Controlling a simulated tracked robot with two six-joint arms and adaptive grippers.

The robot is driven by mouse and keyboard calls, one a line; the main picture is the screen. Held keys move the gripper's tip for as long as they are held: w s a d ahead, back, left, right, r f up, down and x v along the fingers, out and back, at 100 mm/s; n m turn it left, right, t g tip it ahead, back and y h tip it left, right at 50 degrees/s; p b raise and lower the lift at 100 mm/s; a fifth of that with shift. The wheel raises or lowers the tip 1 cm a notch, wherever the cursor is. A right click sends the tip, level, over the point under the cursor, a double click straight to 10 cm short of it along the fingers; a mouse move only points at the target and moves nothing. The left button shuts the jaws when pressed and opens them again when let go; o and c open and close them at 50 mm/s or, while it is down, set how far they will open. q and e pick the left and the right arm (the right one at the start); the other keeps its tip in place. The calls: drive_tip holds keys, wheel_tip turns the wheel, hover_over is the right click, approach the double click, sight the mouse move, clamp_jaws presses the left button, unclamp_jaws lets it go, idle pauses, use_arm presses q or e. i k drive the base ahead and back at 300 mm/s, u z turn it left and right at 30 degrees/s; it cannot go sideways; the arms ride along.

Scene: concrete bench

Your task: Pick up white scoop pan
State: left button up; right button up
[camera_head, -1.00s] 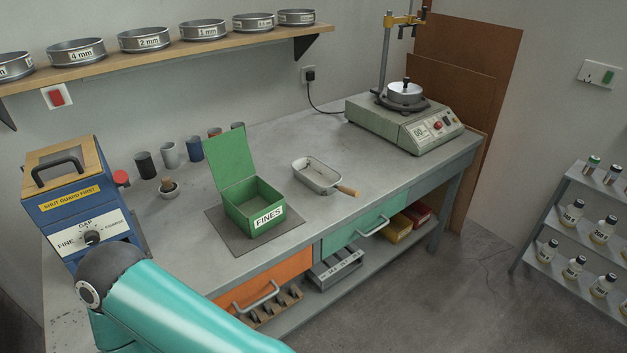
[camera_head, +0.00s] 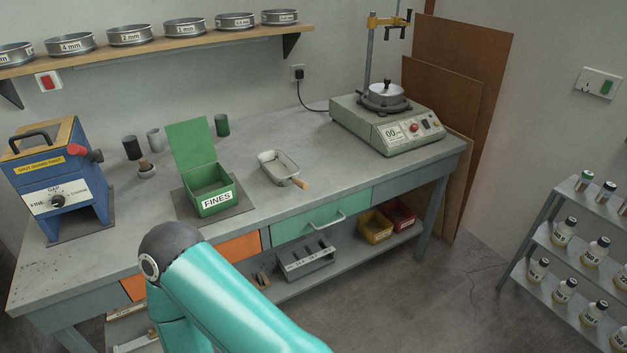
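The white scoop pan (camera_head: 279,165) lies on the grey bench top, right of the green FINES box. It is a shallow pale metal pan with a wooden handle (camera_head: 302,184) that points toward the bench's front right edge. The pan looks empty or nearly so. A teal arm link of mine fills the lower middle of the view, in front of the bench and apart from the pan. Neither of my grippers shows in this view.
The open green FINES box (camera_head: 213,201) stands on a dark mat left of the pan. A sieve shaker (camera_head: 388,126) stands to the right, a blue crusher (camera_head: 56,178) at the left. Bare bench (camera_head: 330,180) lies between pan and shaker. A sieve shelf (camera_head: 150,45) hangs above.

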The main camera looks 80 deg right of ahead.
sight(277, 166)
drive_tip(key=z, duration=0.05)
drive_tip(key=k, duration=0.55)
drive_tip(key=u, duration=1.1)
drive_tip(key=i, duration=0.1)
drive_tip(key=z, duration=3.05)
drive_tip(key=i, duration=1)
drive_tip(key=u, duration=0.2)
